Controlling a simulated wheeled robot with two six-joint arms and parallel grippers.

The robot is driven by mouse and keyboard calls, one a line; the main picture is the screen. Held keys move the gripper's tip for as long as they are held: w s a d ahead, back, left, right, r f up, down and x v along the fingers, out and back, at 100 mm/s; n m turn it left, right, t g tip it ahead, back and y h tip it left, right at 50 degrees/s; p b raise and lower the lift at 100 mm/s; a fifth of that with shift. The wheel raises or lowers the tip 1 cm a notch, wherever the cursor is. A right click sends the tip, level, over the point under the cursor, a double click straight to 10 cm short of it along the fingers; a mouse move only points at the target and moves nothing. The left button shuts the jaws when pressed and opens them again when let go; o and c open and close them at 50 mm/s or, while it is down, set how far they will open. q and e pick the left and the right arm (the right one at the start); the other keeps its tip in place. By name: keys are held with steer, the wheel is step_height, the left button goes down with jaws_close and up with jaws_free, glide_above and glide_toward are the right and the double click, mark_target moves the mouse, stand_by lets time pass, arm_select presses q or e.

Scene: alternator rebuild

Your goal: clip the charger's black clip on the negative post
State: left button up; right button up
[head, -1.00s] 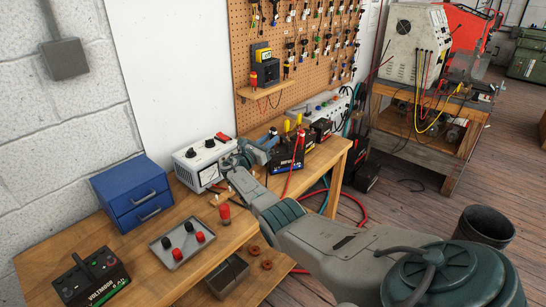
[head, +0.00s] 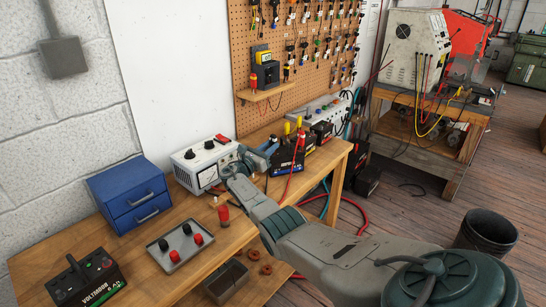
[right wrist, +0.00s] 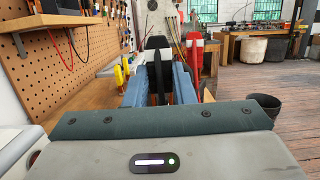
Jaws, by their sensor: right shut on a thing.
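My right gripper (head: 268,148), with blue fingers, is at the near left side of a black battery (head: 284,165) on the bench. In the right wrist view its fingers (right wrist: 157,84) are shut on the black clip (right wrist: 156,46), which points away from me. A red clip (head: 301,138) stands on the battery, with a red cable hanging down the front; it also shows in the right wrist view (right wrist: 194,50). The negative post is hidden behind the gripper and clip, so I cannot tell whether the clip touches it. My left gripper is not in view.
A white box with dials (head: 200,160) stands left of the gripper. Yellow-handled tools (head: 287,128) stand behind the battery. A blue drawer box (head: 127,194), a grey tray (head: 163,263) and another battery (head: 88,281) lie nearer. A pegboard (head: 270,95) rises behind.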

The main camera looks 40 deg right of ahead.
steer(key=o, duration=0.8)
steer(key=shift+r, duration=0.1)
step_height(320, 180, up, 8)
steer(key=p, duration=0.7)
steer(key=shift+r, duration=0.2)
